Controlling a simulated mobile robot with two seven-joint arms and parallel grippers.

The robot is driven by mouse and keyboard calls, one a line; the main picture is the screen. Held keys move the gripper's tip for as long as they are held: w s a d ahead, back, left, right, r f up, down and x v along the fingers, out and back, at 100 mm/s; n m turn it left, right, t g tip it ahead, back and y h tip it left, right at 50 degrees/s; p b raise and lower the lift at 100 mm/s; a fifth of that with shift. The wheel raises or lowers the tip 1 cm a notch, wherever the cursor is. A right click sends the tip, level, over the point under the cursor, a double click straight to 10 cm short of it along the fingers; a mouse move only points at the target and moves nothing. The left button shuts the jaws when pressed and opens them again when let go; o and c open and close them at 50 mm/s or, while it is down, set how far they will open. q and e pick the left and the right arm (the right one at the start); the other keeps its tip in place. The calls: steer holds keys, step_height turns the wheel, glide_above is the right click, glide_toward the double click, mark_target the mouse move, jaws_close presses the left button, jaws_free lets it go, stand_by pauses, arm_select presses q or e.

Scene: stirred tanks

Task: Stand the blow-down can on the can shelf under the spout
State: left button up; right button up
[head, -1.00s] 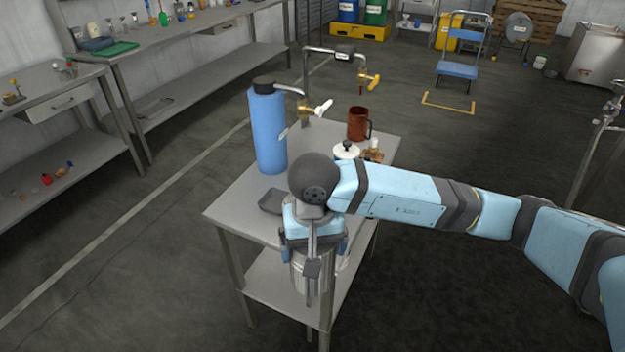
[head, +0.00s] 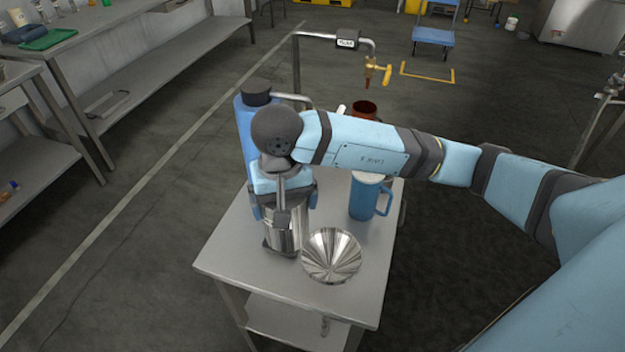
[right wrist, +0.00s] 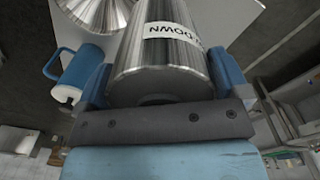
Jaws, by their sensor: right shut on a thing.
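The blow-down can (head: 283,232) is a shiny steel cylinder, upright in my right gripper (head: 285,206) over the near left of the steel table. Its white label, partly readable, shows in the right wrist view, where the can (right wrist: 160,65) sits between the blue fingers. A dark flat plate (head: 268,249) shows at the can's foot; I cannot tell whether they touch. A brass spout with a yellow handle (head: 378,72) hangs from a grey pipe at the back. My left gripper is out of view.
A shiny metal funnel or bowl (head: 331,257) lies just right of the can. A blue mug with a white top (head: 370,196) stands behind it. A blue cylinder (head: 243,135) and a brown mug (head: 364,110) stand farther back. The table's (head: 350,300) front right is clear.

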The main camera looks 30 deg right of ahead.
steer(key=w+d+p, duration=0.2)
steer(key=w+d, duration=0.7)
steer(key=d, duration=0.2)
steer(key=shift+w+d+r, duration=0.15)
steer(key=shift+w+d, duration=0.1)
steer(key=f, duration=0.2)
steer(key=f+p, duration=0.1)
steer(key=f, duration=0.4)
steer(key=shift+w+d+f, duration=0.25)
steer(key=shift+d, duration=0.05)
steer(key=shift+c, duration=0.5)
step_height(320, 180, down, 5)
steer(key=shift+r+p, duration=0.1)
steer(key=shift+p, duration=0.25)
steer(key=o, duration=0.7)
steer(key=shift+o, duration=0.4)
